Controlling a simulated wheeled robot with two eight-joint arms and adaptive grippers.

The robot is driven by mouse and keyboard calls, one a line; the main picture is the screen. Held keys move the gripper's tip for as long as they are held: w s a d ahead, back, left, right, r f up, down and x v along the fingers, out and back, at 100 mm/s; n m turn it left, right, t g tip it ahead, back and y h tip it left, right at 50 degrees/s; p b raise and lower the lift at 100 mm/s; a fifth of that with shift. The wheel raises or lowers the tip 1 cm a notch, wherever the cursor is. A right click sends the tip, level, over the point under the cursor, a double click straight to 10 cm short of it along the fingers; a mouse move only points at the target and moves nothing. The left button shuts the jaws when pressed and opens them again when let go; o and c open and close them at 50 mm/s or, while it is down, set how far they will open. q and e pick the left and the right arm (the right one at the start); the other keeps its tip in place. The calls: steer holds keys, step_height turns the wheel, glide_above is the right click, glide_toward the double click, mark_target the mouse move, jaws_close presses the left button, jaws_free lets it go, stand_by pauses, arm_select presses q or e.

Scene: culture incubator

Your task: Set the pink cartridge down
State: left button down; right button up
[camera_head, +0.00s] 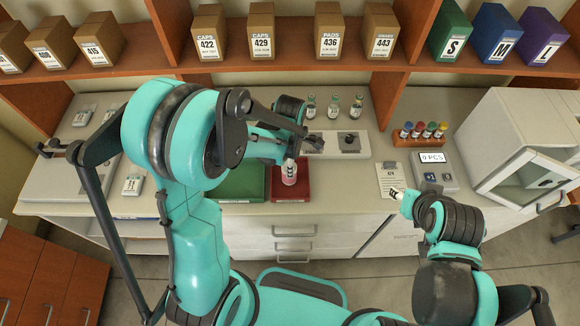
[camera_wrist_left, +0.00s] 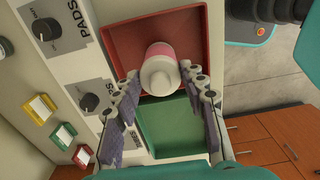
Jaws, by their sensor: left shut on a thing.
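The pink cartridge (camera_head: 289,177), with a white top, is upright over the red tray (camera_head: 303,195). In the left wrist view the cartridge (camera_wrist_left: 160,70) is between the fingertips, with the red tray (camera_wrist_left: 122,45) behind it. My left gripper (camera_head: 290,162) is shut on the cartridge from above; its fingers also show in the left wrist view (camera_wrist_left: 160,82). I cannot tell whether the cartridge's base touches the tray floor. My right gripper (camera_head: 398,194) is near the counter's front edge at right, away from the cartridge; its finger opening is unclear.
A green tray (camera_head: 242,183) adjoins the red tray on the left. A panel with dark knobs (camera_head: 349,143) and several small vials (camera_head: 333,107) stand behind. A rack of coloured-cap tubes (camera_head: 422,131), a counter display (camera_head: 433,158) and a white cabinet (camera_head: 519,145) are at right.

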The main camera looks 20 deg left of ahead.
arm_select(q)
steer(key=shift+f, duration=0.8)
steer(key=shift+r, duration=0.1)
steer(key=c, duration=0.9)
jaws_free()
